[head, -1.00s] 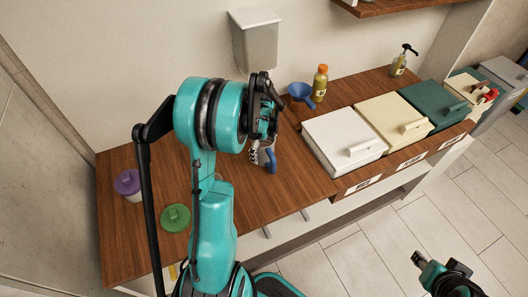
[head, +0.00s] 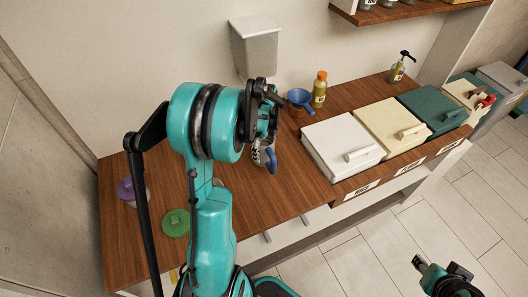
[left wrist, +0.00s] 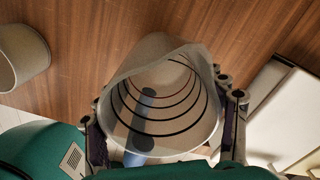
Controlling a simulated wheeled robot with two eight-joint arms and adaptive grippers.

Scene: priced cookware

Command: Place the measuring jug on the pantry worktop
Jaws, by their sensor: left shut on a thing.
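The measuring jug (left wrist: 160,95) is a clear, pale vessel with black ring marks and a blue handle. In the left wrist view it fills the middle, with its open mouth showing. My left gripper (left wrist: 165,118) is shut on it, one finger at each side. In the head view only part of the jug (head: 268,158) shows beneath my left gripper (head: 264,138); my arm hides the rest. It is over the brown wooden worktop (head: 285,190); I cannot tell whether it touches. My right gripper (head: 420,264) is at the lower right, over the floor, too small to read.
A white box (head: 340,140), a cream box and a green box stand to the right. A blue scoop (head: 300,100) and an orange-capped bottle (head: 320,90) stand behind. Purple and green lidded items (head: 175,222) lie at the left. The worktop's middle is clear.

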